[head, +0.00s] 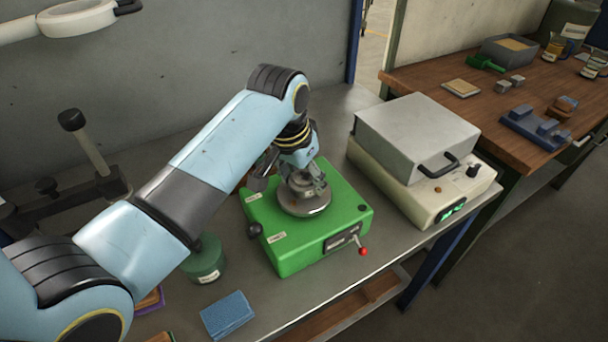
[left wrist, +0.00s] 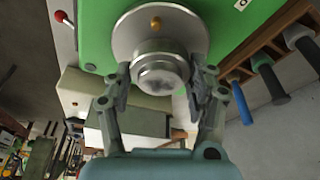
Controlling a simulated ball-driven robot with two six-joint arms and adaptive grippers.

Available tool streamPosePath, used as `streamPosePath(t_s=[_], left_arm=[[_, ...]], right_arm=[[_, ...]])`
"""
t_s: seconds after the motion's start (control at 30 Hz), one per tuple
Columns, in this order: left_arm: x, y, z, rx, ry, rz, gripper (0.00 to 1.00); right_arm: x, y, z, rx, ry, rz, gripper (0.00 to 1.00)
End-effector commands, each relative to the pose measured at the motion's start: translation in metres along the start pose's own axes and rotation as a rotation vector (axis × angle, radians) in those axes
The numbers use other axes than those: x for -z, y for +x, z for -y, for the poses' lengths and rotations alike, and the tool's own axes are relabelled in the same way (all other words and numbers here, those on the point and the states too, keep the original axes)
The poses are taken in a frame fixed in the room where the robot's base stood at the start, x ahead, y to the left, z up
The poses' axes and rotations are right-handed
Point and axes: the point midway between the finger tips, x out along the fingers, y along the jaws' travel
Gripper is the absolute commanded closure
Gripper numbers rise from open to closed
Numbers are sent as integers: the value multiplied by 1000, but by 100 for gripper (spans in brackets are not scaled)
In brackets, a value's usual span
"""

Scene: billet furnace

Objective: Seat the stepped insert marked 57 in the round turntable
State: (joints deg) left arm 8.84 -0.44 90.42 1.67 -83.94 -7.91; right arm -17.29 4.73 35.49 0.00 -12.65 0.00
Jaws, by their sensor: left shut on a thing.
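The round turntable (head: 303,207) is a grey metal disc on top of a green machine (head: 345,213). In the left wrist view the turntable (left wrist: 128,36) has a small brass-coloured pin. My left gripper (head: 305,182) is over the turntable. In the left wrist view my left gripper (left wrist: 160,82) is shut on a stepped grey metal insert (left wrist: 160,70), with one finger on each side. The insert overlaps the turntable there; I cannot tell whether it touches or is seated. No number is readable on it. My right gripper is in neither view.
A red-knobbed lever (head: 362,250) is on the machine's front. A cream unit with a grey lidded box (head: 418,135) stands to the right. A green round container (head: 204,260) and blue block (head: 227,315) are at front left. A wooden bench (head: 480,100) holds small parts.

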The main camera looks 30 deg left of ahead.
Motion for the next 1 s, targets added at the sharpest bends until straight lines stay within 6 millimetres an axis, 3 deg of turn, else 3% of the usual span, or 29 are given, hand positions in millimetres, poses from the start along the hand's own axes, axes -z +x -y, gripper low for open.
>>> streamPosePath(t_s=[0.9,0.93,1.0], left_arm=[[-2,9,0,0,0,-3,100],[-1,8,0,0,0,-3,41],[-1,8,0,0,0,-3,34]], right_arm=[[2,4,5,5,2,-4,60],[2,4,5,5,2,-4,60],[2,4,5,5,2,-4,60]])
